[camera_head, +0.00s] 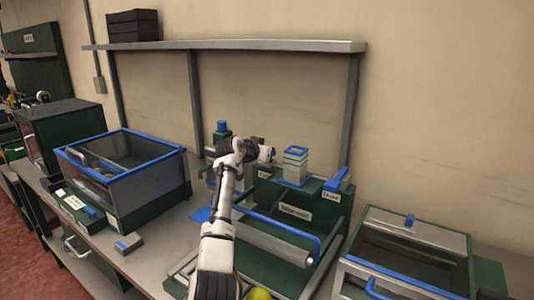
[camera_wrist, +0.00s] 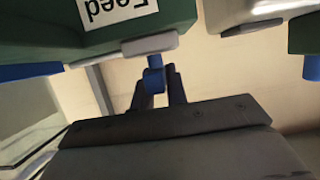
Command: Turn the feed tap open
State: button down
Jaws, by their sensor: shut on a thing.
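The feed tap (camera_wrist: 153,80) shows in the wrist view as a small blue handle under a green body with a white "Feed" label (camera_wrist: 117,10), seen upside down. My gripper (camera_wrist: 160,88) has its two dark fingers on either side of the blue handle and is shut on it. In the head view my gripper (camera_head: 258,143) is at the green station, close to the feed label (camera_head: 264,174). The tap itself is hidden there by my wrist. How far the handle is turned cannot be told.
A blue-rimmed clear bin (camera_head: 125,131) stands left of my arm. A lidded box (camera_head: 410,236) is at the right. A blue lever (camera_head: 336,180) stands on the station, right of a clear blue-rimmed hopper (camera_head: 295,160). A grey shelf (camera_head: 230,45) runs above.

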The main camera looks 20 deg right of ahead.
jog(key=shift+d+n+t+y, duration=0.1)
jog(key=shift+n+t+y, duration=0.9)
jog(key=shift+n, duration=0.2)
jog(key=shift+n+t+y+p, duration=0.45)
jog(key=shift+n+t+y, duration=0.45)
jog(key=shift+n+y, duration=0.6)
jog(key=c, duration=1.4)
grip_release()
notch_tip(320, 180, up, 20)
jog(key=b, duration=0.1)
jog(key=shift+b, duration=0.4)
